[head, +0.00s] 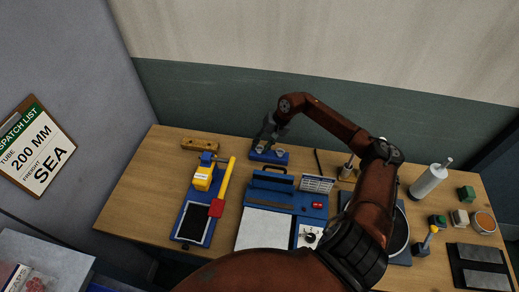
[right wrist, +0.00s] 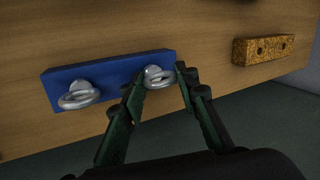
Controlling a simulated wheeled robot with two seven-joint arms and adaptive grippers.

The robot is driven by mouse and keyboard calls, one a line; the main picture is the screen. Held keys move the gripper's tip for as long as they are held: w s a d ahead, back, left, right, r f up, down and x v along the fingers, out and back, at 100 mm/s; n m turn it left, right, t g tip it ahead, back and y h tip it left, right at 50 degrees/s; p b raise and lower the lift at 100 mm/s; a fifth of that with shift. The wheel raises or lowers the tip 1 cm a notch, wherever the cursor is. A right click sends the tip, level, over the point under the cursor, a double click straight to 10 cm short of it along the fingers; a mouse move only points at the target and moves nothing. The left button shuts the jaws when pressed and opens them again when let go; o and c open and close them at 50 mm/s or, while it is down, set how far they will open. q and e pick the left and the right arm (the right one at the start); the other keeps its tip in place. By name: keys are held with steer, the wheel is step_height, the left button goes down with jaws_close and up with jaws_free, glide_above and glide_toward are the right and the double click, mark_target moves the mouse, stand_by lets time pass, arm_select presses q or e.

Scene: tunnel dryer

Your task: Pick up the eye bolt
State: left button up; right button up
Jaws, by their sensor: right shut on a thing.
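A blue block (head: 283,158) lies near the back edge of the table and holds two silver eye bolts. In the right wrist view the block (right wrist: 112,73) shows with one free eye bolt (right wrist: 78,96) at its left end. The other eye bolt (right wrist: 156,78) stands at its right end, between the fingers of my right gripper (right wrist: 160,74). My right gripper (head: 264,146) is shut on this eye bolt, which is still at the block; whether it is lifted at all I cannot tell. My left gripper is not in view.
A wooden block with holes (head: 200,144) lies left of the blue block. A white bottle (head: 428,181) stands right. The back wall is close behind.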

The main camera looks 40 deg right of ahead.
step_height(320, 180, up, 10)
steer(key=shift+r+b, duration=0.1)
steer(key=shift+b, duration=0.35)
steer(key=o, duration=0.6)
steer(key=c, duration=0.4)
